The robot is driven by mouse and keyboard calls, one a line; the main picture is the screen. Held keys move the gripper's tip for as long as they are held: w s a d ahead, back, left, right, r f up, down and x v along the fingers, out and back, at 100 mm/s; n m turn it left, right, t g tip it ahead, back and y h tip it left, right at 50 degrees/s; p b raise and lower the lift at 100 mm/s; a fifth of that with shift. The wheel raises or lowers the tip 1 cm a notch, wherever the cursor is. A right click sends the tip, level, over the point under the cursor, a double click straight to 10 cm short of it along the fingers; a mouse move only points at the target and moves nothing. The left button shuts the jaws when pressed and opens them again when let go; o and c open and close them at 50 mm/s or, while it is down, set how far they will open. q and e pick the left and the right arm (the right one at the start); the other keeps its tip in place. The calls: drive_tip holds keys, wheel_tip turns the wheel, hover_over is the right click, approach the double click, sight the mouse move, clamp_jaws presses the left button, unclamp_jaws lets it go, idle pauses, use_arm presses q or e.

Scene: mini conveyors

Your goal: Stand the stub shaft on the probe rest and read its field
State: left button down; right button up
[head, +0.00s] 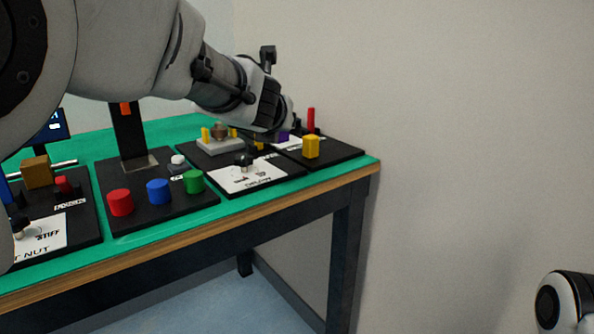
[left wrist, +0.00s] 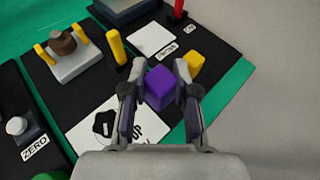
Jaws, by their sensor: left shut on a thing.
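My left gripper (left wrist: 160,72) is shut on a purple block (left wrist: 160,88), with one finger on each side of it. In the head view the purple block (head: 283,138) shows only in part behind my left gripper (head: 287,128), above the far right black board. I cannot tell whether this block is the stub shaft, or which fixture is the probe rest. A grey block (head: 222,146) with yellow posts and a brown round piece (left wrist: 62,42) stands left of the gripper. My right gripper is out of view; only part of my right arm shows at lower right.
A yellow block (head: 311,146) and a red post (head: 311,118) stand close to the gripper. A black knob (head: 243,160) sits on a white card. Red (head: 120,202), blue (head: 158,191) and green (head: 193,181) cylinders stand on the middle board, before a tall black stand (head: 129,140).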

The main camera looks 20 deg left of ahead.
use_arm(q)
drive_tip(key=w+a+p, duration=0.1)
drive_tip(key=w+p, duration=0.1)
drive_tip(key=w, duration=0.3)
drive_tip(key=w+a+p, duration=0.1)
drive_tip(key=w+p, duration=0.1)
drive_tip(key=w, duration=0.3)
drive_tip(key=w+a+f+p, duration=0.1)
drive_tip(key=w+p, duration=0.2)
drive_tip(key=w, duration=0.2)
drive_tip(key=shift+a, duration=0.25)
drive_tip(key=f+b, duration=0.2)
drive_tip(key=f, duration=0.1)
drive_tip(key=f+b, duration=0.1)
drive_tip(key=b, duration=0.1)
drive_tip(key=shift+w+f, duration=0.25)
drive_tip(key=shift+f, duration=0.1)
drive_tip(key=shift+r, duration=0.15)
drive_tip(key=shift+a, duration=0.1)
drive_tip(key=c, duration=1.2)
unclamp_jaws()
